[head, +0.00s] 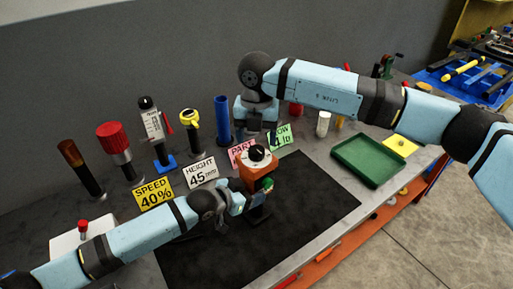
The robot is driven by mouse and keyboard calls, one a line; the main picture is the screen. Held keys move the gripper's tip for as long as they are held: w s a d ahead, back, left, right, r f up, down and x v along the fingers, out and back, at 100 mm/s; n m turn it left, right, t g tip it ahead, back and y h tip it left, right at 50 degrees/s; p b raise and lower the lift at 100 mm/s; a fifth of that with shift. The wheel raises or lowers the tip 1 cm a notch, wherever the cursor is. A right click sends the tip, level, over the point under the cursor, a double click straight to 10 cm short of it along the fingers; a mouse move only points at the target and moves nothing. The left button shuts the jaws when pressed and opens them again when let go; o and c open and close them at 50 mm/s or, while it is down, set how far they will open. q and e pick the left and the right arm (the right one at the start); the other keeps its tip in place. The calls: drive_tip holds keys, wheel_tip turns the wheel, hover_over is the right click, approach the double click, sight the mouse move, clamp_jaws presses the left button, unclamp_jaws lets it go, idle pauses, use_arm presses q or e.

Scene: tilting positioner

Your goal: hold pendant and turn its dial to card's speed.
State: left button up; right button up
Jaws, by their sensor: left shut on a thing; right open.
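The orange pendant (257,178) is held above the black mat (317,212) near the middle of the head view. A black dial (257,153) with a white mark is on its upper face; its setting is too small to read. A green part shows on its right side. My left gripper (246,201) is shut on the pendant from the left. My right gripper (257,137) is open just above and behind the dial, pointing down; its fingertips are hard to make out. The yellow speed card (153,193) reads "SPEED 40%" and stands at the left.
A white height card (200,172), a pink card (241,153) and a green card (280,137) stand along the mat's back edge. Several upright tools and a blue tube (222,120) stand behind. A green tray (368,160) lies at right. The mat's front right is clear.

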sight(256, 149)
drive_tip(key=shift+f, duration=2.2)
drive_tip(key=shift+c, duration=0.5)
drive_tip(key=c, duration=0.8)
drive_tip(key=shift+c, duration=0.2)
